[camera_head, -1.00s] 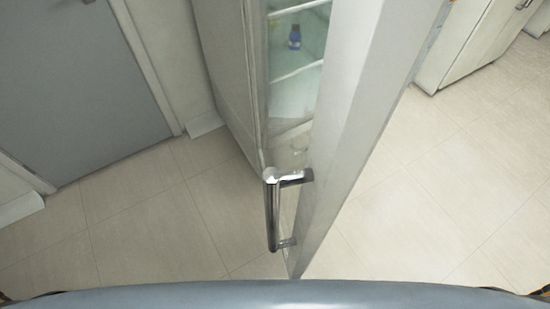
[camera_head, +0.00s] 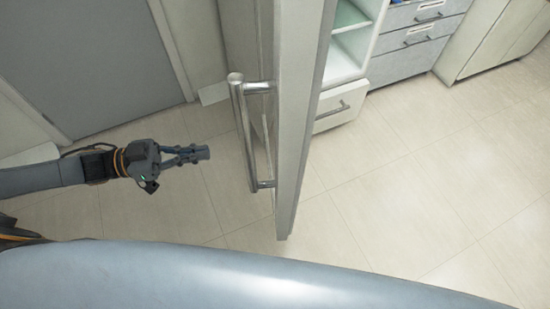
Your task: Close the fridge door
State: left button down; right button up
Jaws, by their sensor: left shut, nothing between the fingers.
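The fridge door (camera_head: 305,110) stands open, seen nearly edge-on in the middle of the head view. Its metal bar handle (camera_head: 243,130) is on the door's left face. My left gripper (camera_head: 203,153) comes in from the left and is shut and empty. In the picture it is just left of the handle, with a small gap between them. The fridge interior is hidden behind the door. My right gripper is not in view.
A grey door (camera_head: 85,60) is at the upper left. Beyond the fridge door are white shelves (camera_head: 350,45), a lower drawer (camera_head: 333,108) and grey drawers (camera_head: 420,40). The tiled floor (camera_head: 410,170) at the right is clear.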

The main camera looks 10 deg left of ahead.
pick_arm(q)
jog(key=s+r+p+x, duration=0.1)
jog(key=p+x, duration=0.2)
jog(key=x, duration=1)
jog(key=shift+s+d+g, duration=0.15)
jog(key=shift+d+g, duration=0.15)
jog(key=shift+d, duration=0.35)
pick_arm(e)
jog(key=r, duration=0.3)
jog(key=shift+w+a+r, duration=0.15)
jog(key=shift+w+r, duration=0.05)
pick_arm(q)
jog(key=shift+d+r, duration=0.1)
jog(key=shift+r, duration=0.1)
